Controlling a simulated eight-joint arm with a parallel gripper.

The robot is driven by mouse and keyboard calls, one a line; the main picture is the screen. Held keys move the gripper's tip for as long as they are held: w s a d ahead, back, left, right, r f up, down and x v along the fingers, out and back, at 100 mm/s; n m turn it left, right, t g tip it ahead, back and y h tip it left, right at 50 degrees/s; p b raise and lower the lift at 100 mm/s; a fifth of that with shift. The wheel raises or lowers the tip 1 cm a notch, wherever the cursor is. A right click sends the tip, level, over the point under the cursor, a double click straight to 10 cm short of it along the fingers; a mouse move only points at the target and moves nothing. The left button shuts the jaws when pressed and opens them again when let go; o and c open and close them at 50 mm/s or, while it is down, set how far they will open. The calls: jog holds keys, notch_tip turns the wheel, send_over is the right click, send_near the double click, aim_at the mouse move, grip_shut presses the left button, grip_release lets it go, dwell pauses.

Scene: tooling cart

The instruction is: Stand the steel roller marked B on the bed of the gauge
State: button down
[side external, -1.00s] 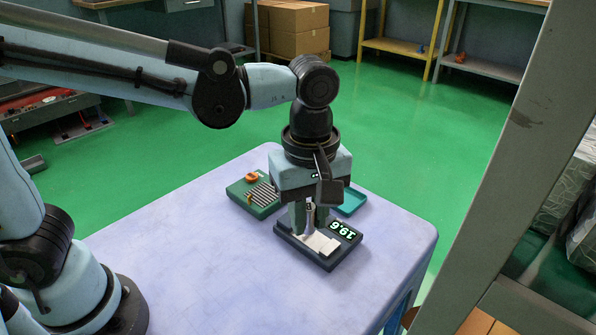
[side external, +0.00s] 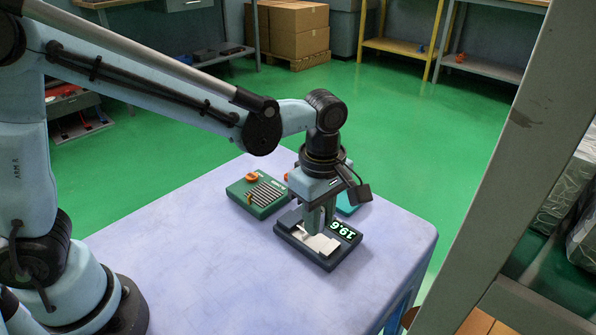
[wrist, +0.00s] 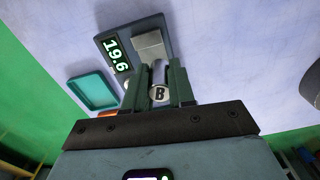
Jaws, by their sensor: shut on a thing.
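In the side view the fingers hide most or all of the roller. The gauge (side external: 341,257) is a dark base with a pale bed (side external: 322,243) and a lit display reading 19.6; it also shows in the wrist view (wrist: 116,56). The fingers are over the bed, slightly tilted. I cannot tell whether the roller touches the bed.
A teal tray (wrist: 93,90) lies beside the gauge, partly hidden by my gripper in the side view. The front left of the table (side external: 180,240) is clear.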

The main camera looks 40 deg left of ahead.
aim_at(317, 242)
jog(key=shift+w+a+f, duration=0.5)
jog(key=shift+w, duration=0.15)
jog(key=shift+f, duration=2.05)
jog(key=c, duration=1)
grip_release()
jog(key=shift+f, duration=0.1)
jog(key=shift+o, duration=0.2)
